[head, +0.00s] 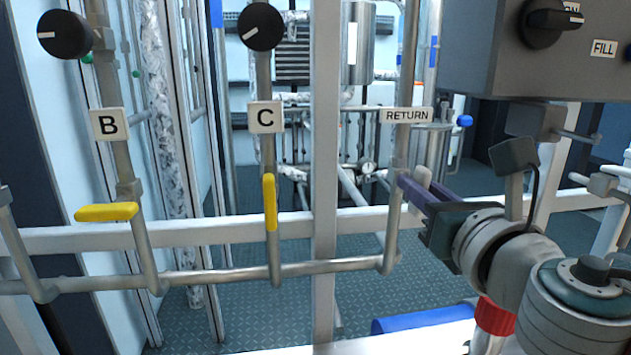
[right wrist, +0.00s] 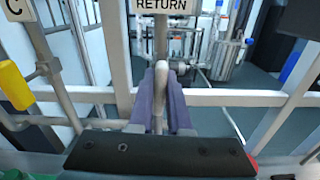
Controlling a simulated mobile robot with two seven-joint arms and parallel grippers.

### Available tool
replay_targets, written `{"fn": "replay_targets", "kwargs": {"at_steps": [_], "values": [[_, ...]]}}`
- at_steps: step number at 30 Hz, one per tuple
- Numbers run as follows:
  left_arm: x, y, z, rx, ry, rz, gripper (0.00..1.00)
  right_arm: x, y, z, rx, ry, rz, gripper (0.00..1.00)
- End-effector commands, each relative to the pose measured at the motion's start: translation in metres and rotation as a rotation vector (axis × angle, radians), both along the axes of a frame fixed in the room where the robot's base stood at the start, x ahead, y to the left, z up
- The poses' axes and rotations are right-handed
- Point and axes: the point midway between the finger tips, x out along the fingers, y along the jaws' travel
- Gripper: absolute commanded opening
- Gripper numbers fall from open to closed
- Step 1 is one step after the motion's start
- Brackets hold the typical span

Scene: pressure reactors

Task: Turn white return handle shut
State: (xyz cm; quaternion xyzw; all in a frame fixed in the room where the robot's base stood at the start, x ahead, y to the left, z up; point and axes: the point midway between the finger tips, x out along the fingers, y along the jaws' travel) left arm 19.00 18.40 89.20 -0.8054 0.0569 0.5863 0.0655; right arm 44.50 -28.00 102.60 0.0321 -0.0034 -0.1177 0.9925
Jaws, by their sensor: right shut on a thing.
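The white return handle (head: 423,175) is on the vertical pipe below the RETURN label (head: 407,115). It also shows in the right wrist view (right wrist: 160,92), lying lengthwise between two purple fingers. My right gripper (head: 412,186) reaches in from the right and is shut on the handle. The fingers hide part of the handle and its valve body, so I cannot tell its exact angle to the pipe. My left gripper is in neither view.
Yellow handle B (head: 107,212) lies crosswise to its pipe; yellow handle C (head: 270,203) is in line with its pipe. A white upright post (head: 325,150) stands left of the return pipe. A grey box with a FILL label (head: 603,48) hangs above my right arm.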

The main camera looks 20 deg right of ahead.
Motion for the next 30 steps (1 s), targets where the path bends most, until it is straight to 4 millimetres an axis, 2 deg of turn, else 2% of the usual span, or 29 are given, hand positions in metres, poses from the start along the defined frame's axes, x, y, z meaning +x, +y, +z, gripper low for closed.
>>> {"fn": "replay_targets", "kwargs": {"at_steps": [8,30], "values": [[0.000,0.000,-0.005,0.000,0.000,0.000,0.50,0.000,-0.001,-0.001,0.193,-0.048,0.000,0.00],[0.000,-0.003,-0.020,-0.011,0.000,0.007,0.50,-0.001,-0.005,-0.003,0.878,-0.213,-0.002,0.00]]}}
